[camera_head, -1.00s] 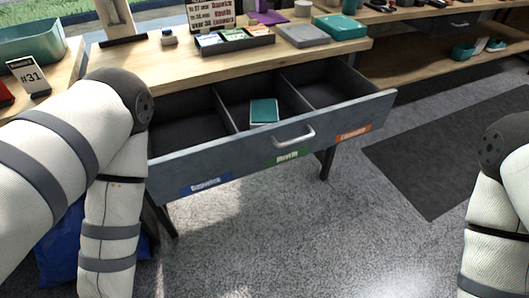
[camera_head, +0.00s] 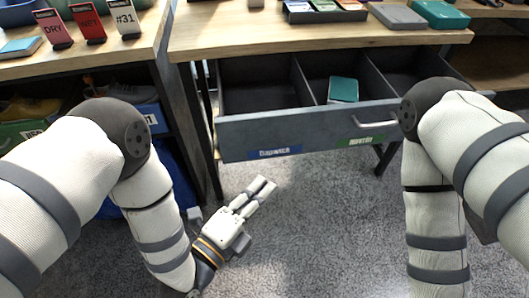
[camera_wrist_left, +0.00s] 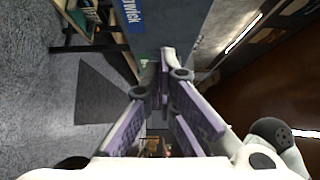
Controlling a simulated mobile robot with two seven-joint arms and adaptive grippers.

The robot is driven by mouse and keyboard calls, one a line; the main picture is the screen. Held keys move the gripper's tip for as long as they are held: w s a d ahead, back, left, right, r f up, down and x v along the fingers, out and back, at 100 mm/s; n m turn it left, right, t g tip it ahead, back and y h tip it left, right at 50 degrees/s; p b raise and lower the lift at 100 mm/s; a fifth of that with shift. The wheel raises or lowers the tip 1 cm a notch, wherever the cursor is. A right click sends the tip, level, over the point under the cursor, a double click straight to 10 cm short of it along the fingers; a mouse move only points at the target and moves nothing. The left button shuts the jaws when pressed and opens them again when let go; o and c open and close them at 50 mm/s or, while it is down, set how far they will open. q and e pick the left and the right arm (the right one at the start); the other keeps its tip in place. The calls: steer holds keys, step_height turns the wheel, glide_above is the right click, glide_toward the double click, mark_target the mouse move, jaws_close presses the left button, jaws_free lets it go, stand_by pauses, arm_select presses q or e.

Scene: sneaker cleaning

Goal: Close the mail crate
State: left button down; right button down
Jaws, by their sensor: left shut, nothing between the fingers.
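A grey drawer (camera_head: 330,128) with three compartments stands pulled out under the wooden table. It has a metal handle (camera_head: 375,121), a blue label (camera_head: 274,152) and a green label (camera_head: 366,140). A teal booklet (camera_head: 343,89) lies in its middle compartment. My left gripper (camera_head: 265,186) is shut and empty, below and in front of the drawer, apart from it. In the left wrist view the shut fingers (camera_wrist_left: 163,80) point towards the drawer's front (camera_wrist_left: 172,22). My right arm covers the drawer's right end; its gripper is out of frame. I see nothing clearly marked as a mail crate.
The wooden table (camera_head: 300,36) carries an organizer, a grey box (camera_head: 397,15) and a teal box (camera_head: 440,13). A left bench (camera_head: 80,58) holds number and word signs. Shelves with bins lie beneath it. The floor before the drawer is clear.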

mark_target(287, 139)
arm_select(q)
steer(key=w+d, duration=0.1)
steer(key=w, duration=0.2)
steer(key=w+d, duration=0.1)
steer(key=w, duration=0.2)
steer(key=w+d+b, duration=0.1)
steer(key=w+d, duration=0.1)
steer(key=w, duration=0.1)
steer(key=shift+w+d, duration=0.1)
steer(key=shift+w, duration=0.1)
arm_select(e)
steer(key=shift+s+f, duration=0.55)
